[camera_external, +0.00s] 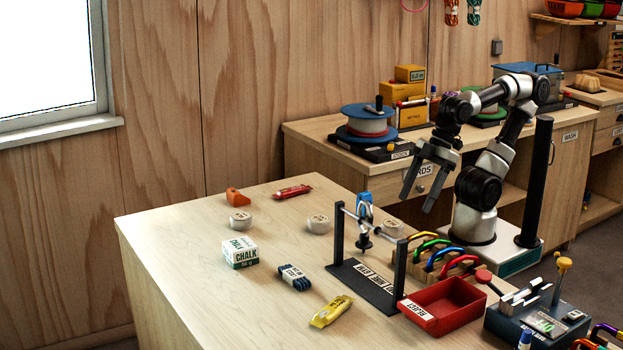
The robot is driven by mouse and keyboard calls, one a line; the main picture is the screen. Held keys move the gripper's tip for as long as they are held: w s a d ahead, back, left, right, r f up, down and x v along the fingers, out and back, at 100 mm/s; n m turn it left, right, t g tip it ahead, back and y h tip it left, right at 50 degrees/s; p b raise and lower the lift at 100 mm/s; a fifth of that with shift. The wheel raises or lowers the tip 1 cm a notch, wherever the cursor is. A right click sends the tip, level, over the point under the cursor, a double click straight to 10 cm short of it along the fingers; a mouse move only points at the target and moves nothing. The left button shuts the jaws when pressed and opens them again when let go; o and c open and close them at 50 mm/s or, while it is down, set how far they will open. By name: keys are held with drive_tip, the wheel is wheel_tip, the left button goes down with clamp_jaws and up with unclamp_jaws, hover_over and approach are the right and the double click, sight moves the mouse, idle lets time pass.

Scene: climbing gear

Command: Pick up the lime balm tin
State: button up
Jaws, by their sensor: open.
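Three small round pale tins stand on the light wooden table: a left tin (240,222), a middle tin (318,224) and a right tin (392,228). All have whitish lids with small print. I cannot make out lime colour or a readable label on any of them, so I cannot tell which is the lime balm tin. The right tin is partly behind the black rack. My gripper (416,203) is open and empty, pointing down, raised above the table's right part, nearest in the picture to the right tin.
A black upright rack (374,284) holding a blue device (364,208) stands mid-table. Coloured carabiners (437,252) and a red reject tray (447,305) are to its right. The left front table is clear.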

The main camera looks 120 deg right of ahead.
drive_tip(key=w+d+r+m+g+h+p, duration=0.2)
drive_tip(key=w+r+m+p, duration=0.4)
drive_tip(key=w+r+p, duration=1)
drive_tip(key=m+h+p, duration=0.1)
drive_tip(key=m+p, duration=0.1)
drive_tip(key=p, duration=0.2)
hover_over(321, 219)
drive_tip(key=s+a, duration=0.1)
drive_tip(key=s, duration=0.2)
wheel_tip(321, 219, down, 11)
drive_tip(key=shift+w+a+f, duration=0.1)
drive_tip(key=shift+f, duration=0.05)
drive_tip(key=shift+w+a+x, duration=0.1)
drive_tip(key=shift+w+x, duration=0.05)
drive_tip(key=shift+x, duration=1.4)
drive_tip(key=shift+w+a+x, duration=0.1)
drive_tip(key=shift+a+x, duration=0.05)
drive_tip(key=shift+x, duration=1.4)
drive_tip(key=c, duration=1.1)
